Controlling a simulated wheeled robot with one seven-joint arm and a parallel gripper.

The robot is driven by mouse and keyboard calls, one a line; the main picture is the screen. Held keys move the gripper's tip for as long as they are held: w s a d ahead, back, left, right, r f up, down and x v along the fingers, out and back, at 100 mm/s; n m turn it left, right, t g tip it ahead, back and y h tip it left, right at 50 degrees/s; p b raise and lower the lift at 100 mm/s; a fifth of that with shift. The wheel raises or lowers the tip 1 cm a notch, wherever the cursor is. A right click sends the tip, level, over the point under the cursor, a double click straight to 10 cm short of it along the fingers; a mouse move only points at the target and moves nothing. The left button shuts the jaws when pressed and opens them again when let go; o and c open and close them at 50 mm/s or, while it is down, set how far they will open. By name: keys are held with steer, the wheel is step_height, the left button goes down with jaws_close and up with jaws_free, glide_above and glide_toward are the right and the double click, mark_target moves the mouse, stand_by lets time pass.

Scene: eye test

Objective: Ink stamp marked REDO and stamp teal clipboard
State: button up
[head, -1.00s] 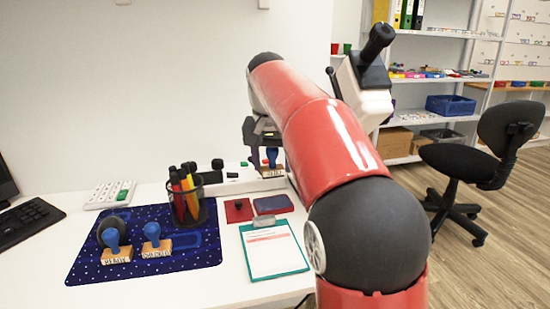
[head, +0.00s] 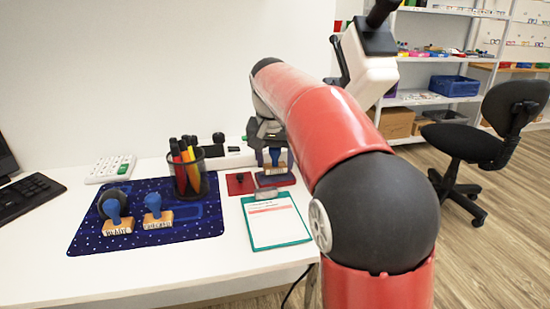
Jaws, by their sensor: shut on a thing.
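My gripper (head: 270,150) is shut on a stamp with a blue handle and a wooden block (head: 274,167). The block's lettering is too small to read now. The stamp is over a dark ink pad (head: 284,181); I cannot tell whether they touch. The teal clipboard (head: 281,243) lies on the desk in front of the pad, with a white sheet and a grey clip at its far end. Two other blue-handled stamps (head: 117,222) (head: 156,214) stand on the dark blue mat at the left; their labels are hard to read.
A black mesh pen cup (head: 188,178) stands on the starry blue mat (head: 95,240). A red pad (head: 239,184) lies left of the ink pad. A white calculator-like device (head: 110,168) and a black keyboard (head: 28,198) are farther left. The desk's front strip is clear.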

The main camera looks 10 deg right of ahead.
steer(key=shift+f, duration=0.6)
stand_by(2.0)
steer(key=shift+r, duration=0.1)
step_height(320, 180, up, 3)
steer(key=shift+f+p, duration=0.15)
steer(key=shift+p, duration=0.95)
steer(key=shift+r, duration=2.15)
